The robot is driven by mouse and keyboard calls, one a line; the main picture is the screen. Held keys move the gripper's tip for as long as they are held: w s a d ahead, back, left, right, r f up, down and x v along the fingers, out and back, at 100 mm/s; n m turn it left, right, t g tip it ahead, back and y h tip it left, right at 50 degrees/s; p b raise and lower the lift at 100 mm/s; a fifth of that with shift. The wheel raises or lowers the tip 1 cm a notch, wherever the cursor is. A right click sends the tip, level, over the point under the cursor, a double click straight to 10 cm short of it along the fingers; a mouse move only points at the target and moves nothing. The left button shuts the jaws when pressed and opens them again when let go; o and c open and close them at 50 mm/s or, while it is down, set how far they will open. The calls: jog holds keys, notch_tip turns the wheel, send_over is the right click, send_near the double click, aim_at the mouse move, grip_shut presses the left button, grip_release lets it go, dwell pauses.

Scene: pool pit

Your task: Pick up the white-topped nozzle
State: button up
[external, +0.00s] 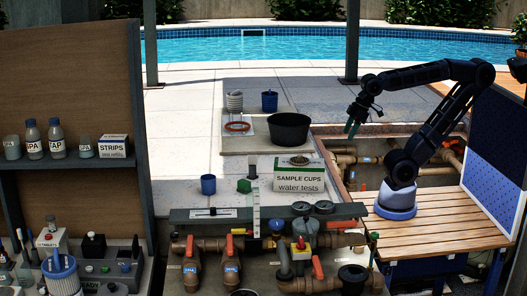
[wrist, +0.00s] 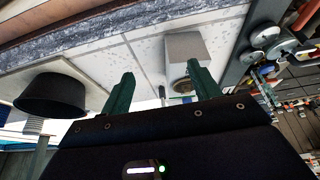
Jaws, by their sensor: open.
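My gripper (external: 353,128) is open and empty, raised in the air with its green fingers pointing down, right of the black tub. Its two spread fingers also show in the wrist view (wrist: 163,78). I cannot clearly pick out a white-topped nozzle. In the wrist view the box (wrist: 186,48) stands beyond the right finger, and a round piece (wrist: 181,86) shows partly behind that finger.
A black tub (external: 289,130), a blue cup (external: 270,101) and a grey coil (external: 235,101) stand behind the box. Another blue cup (external: 208,185) and a green block (external: 244,186) are left of it. Pipes and red-handled valves (external: 230,262) fill the front.

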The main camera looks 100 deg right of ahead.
jog(key=shift+w, duration=0.1)
jog(key=n+g+h, duration=0.1)
jog(key=n+g, duration=0.4)
jog(key=n, duration=1.3)
send_over(254, 156)
jog(key=f, duration=0.6)
jog(key=shift+a+f, duration=0.2)
jog(key=shift+a, duration=0.05)
jog(key=f, duration=0.4)
jog(key=shift+d+f, duration=0.3)
jog(key=shift+w+d+f, duration=0.1)
jog(key=shift+d+f, duration=0.05)
jog(key=shift+f, duration=0.75)
jog(key=shift+w+d+f, duration=0.1)
jog(key=shift+f, duration=0.75)
jog(key=shift+w+d+f, duration=0.1)
jog(key=shift+d+f, duration=0.05)
jog(key=shift+f, duration=0.75)
jog(key=c, duration=1.2)
